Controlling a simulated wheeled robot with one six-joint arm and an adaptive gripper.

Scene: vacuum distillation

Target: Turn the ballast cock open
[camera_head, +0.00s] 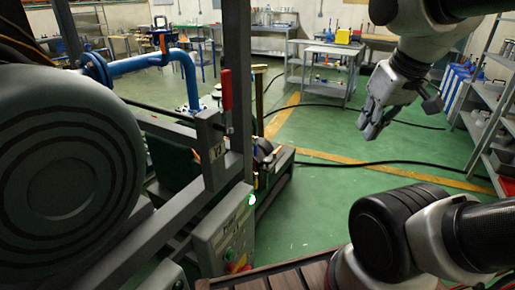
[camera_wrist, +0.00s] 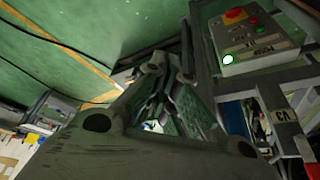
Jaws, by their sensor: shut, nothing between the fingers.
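A red-handled lever (camera_head: 226,90), which looks like the ballast cock, stands upright on the grey frame in the head view, above a small label plate. What seems to be part of the same red handle (camera_wrist: 306,148) shows at the lower right edge of the wrist view. My gripper (camera_head: 372,130) is shut and empty, pointing down over the green floor, well to the right of the lever and apart from it. In the wrist view my gripper (camera_wrist: 168,68) fills the middle and hides part of the scene behind it.
A grey control box (camera_head: 221,240) with a lit green lamp and a red-and-yellow button sits below the lever; it also shows in the wrist view (camera_wrist: 255,48). A large dark round vessel (camera_head: 65,165) stands left. Shelves (camera_head: 480,125) line the right.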

